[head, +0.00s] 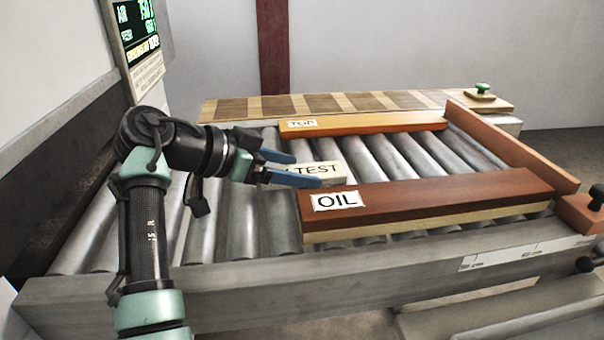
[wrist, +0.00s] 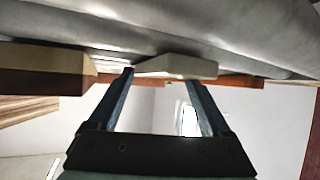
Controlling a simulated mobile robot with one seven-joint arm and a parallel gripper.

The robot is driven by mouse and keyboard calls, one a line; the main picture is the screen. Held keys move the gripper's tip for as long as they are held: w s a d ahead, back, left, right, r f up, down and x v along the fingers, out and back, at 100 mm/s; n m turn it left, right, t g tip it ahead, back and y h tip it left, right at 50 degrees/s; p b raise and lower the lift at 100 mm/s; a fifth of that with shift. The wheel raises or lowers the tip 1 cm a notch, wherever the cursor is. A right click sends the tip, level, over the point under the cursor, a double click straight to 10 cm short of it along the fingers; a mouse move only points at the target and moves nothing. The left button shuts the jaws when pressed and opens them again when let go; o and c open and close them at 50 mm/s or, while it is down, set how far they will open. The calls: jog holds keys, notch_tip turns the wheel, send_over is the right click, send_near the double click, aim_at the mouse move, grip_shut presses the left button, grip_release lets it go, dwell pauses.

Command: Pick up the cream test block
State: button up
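The cream test block (head: 325,173), marked TEST, lies on the rollers between two long wooden boards; part of it is hidden behind a finger. My gripper (head: 306,170) is open, its two blue fingers reaching in from the left at the block's left end. In the wrist view, the block (wrist: 180,66) shows at the fingertips of my gripper (wrist: 159,74). The left finger there is just beside the block's end, and the right finger overlaps its face. The block reaches past the right finger. I cannot tell whether either finger touches it.
A dark red board marked OIL (head: 440,200) lies close in front of the block. An orange-brown board with a label (head: 365,124) lies behind it. A wooden stop rail (head: 515,150) closes the right side. The rollers (head: 245,220) at left are bare.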

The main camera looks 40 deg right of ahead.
grip_shut()
